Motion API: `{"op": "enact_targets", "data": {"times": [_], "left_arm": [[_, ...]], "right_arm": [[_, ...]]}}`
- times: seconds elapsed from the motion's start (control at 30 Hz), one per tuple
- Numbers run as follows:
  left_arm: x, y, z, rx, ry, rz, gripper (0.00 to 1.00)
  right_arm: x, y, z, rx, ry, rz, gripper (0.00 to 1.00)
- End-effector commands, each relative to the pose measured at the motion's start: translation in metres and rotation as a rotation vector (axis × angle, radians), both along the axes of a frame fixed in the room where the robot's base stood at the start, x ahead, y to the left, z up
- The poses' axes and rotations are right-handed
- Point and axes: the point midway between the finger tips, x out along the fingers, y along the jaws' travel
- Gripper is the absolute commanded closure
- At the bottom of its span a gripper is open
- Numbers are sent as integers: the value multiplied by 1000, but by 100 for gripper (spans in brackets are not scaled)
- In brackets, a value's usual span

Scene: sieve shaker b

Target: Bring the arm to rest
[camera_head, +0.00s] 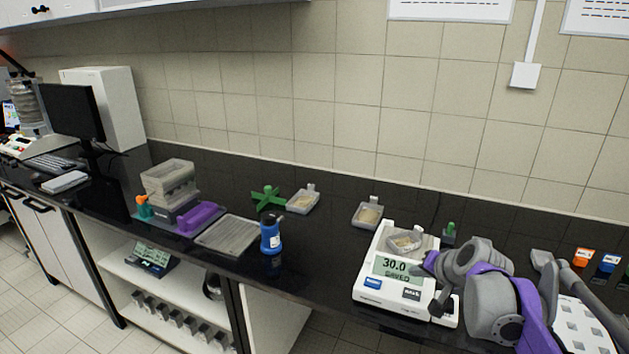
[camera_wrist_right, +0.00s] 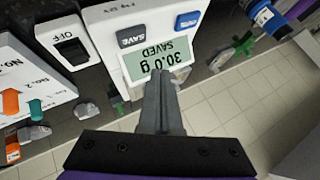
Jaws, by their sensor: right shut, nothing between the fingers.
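My right arm (camera_head: 495,300), grey and purple, reaches in from the lower right over the bench. In the right wrist view the fingers of this gripper (camera_wrist_right: 160,80) are together and empty, in front of the scale's display (camera_wrist_right: 158,58). The display reads 30.0 and SAVED. A small tray with pale grains (camera_head: 404,243) sits on the scale's pan. My left gripper is not in view.

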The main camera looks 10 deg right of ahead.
Motion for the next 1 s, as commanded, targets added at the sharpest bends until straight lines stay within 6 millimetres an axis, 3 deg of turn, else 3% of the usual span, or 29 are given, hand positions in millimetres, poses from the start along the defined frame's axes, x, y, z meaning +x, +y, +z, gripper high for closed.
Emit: {"op": "enact_targets", "data": {"times": [0.17,0.3,0.5,0.6,0.73,1.0], "left_arm": [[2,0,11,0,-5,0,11],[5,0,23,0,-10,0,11],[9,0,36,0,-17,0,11],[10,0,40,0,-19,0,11],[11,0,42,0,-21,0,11],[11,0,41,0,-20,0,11]], "right_arm": [[-55,55,-16,-83,69,130,100],[-130,104,-45,-203,151,285,100],[-223,137,-93,-367,239,462,100],[-252,141,-111,-423,265,514,100],[-269,142,-124,-461,282,547,100],[-272,142,-126,-468,285,552,100]]}}
